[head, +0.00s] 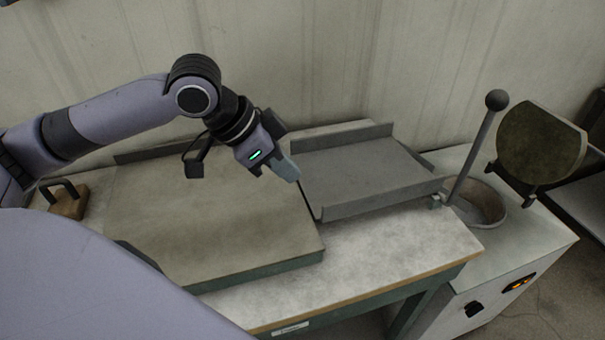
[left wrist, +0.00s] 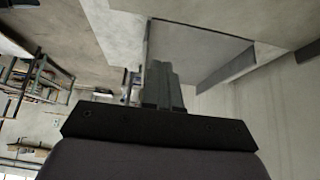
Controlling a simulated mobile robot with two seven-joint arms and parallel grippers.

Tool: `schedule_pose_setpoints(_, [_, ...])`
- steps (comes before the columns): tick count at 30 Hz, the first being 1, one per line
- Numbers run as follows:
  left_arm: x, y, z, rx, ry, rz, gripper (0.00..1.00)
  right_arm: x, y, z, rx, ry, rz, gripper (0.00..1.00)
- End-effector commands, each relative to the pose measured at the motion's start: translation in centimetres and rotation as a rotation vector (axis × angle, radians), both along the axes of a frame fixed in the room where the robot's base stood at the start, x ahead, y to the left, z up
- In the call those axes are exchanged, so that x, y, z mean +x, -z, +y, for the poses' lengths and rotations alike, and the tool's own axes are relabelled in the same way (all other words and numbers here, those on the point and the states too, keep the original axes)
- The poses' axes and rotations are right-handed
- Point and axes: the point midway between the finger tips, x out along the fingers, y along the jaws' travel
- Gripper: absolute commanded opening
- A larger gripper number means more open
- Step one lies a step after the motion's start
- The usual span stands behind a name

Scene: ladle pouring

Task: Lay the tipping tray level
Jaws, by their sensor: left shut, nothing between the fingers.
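The tipping tray (head: 365,172) is a grey flat tray with low side walls, right of centre on the bench in the head view. It looks about flat; I cannot tell whether it is exactly level. A small bracket shows at its right end. In the left wrist view the tray (left wrist: 205,42) lies just beyond the fingers. My left gripper (head: 290,172) is shut and empty, at the tray's left end. I cannot tell whether its fingertips touch the tray. The shut fingers also show in the left wrist view (left wrist: 162,85). My right gripper is out of view.
A broad grey-brown slab (head: 200,220) lies left of the tray. The bench top (head: 390,245) is bare in front. At right stands a furnace (head: 500,260) with a round pot (head: 480,203), an upright knobbed lever (head: 475,145) and a raised round lid (head: 540,145). A wall is behind.

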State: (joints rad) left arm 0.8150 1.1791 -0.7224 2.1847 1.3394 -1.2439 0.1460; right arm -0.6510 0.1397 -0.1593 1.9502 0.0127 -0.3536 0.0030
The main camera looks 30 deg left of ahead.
Motion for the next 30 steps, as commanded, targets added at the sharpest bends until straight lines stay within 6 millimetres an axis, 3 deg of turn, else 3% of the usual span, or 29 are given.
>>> schedule_pose_setpoints(10, [-2.3, -3.1, 2.1, 0.001, -0.001, 0.000, 0.00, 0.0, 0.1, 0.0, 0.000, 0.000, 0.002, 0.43])
schedule_pose_setpoints(30, [-2.6, -3.4, 2.3, -0.001, 0.001, 0.001, 0.00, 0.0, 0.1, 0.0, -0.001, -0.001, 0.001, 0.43])
